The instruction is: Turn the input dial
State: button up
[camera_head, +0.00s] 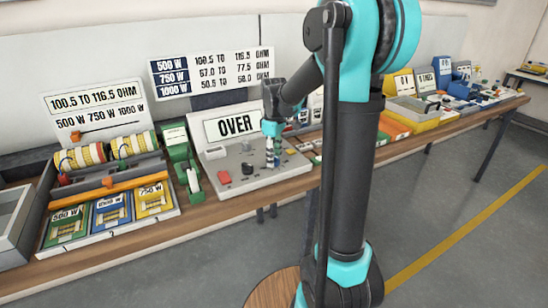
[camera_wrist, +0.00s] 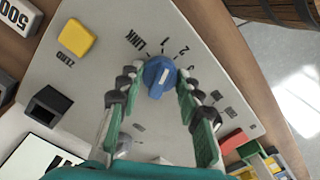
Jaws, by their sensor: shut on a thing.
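The blue input dial (camera_wrist: 158,76) stands on a light grey instrument panel (camera_wrist: 105,85). Printed marks, including "LINK", "1" and "2", run around its far side. A pale line shows on the dial's top; I cannot tell exactly which mark it points to. My gripper (camera_wrist: 159,84) is shut on the dial, one green-and-black finger on each side. In the head view my gripper (camera_head: 272,151) points down at the right part of the same panel (camera_head: 262,182), and its fingers mostly hide the dial. The panel's display (camera_head: 236,124) reads "OVER".
A yellow button (camera_wrist: 75,38) marked "ZERO" and a black socket (camera_wrist: 48,105) sit on the panel. A green holder (camera_head: 181,150) stands left of it, beside a tray with coils (camera_head: 107,150). Other equipment (camera_head: 430,105) fills the bench to the right.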

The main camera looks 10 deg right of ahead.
jog(key=shift+m, duration=2.3)
jog(key=o, duration=1.2)
jog(key=shift+c, duration=0.2)
notch_tip(320, 180, up, 12)
